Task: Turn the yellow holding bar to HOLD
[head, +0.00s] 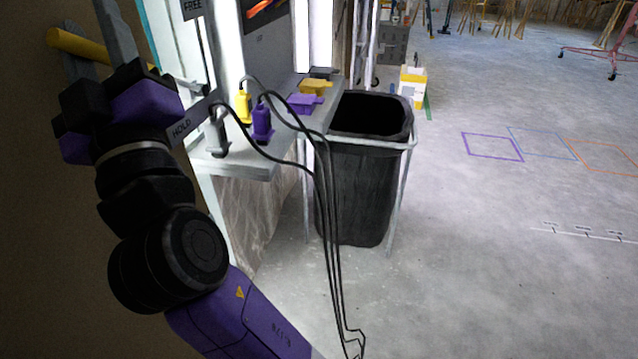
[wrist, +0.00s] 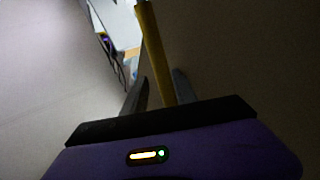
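The yellow holding bar (head: 78,44) shows at the upper left of the head view. In the wrist view, the yellow bar (wrist: 154,50) runs from the top edge down between my fingers. My gripper (head: 98,45) is at the bar with its fingers apart, one on each side. In the wrist view, my gripper (wrist: 160,88) shows a small gap between the left finger and the bar; the right finger lies close to it. A HOLD label (head: 182,128) sits below and right of my gripper, and a FREE label (head: 192,6) sits higher up.
A grey shelf (head: 235,163) carries yellow and purple plugs (head: 262,122) with black cables hanging down. A black bin (head: 355,190) stands beside it. A brown panel (head: 50,230) fills the left side. The concrete floor at right is largely clear.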

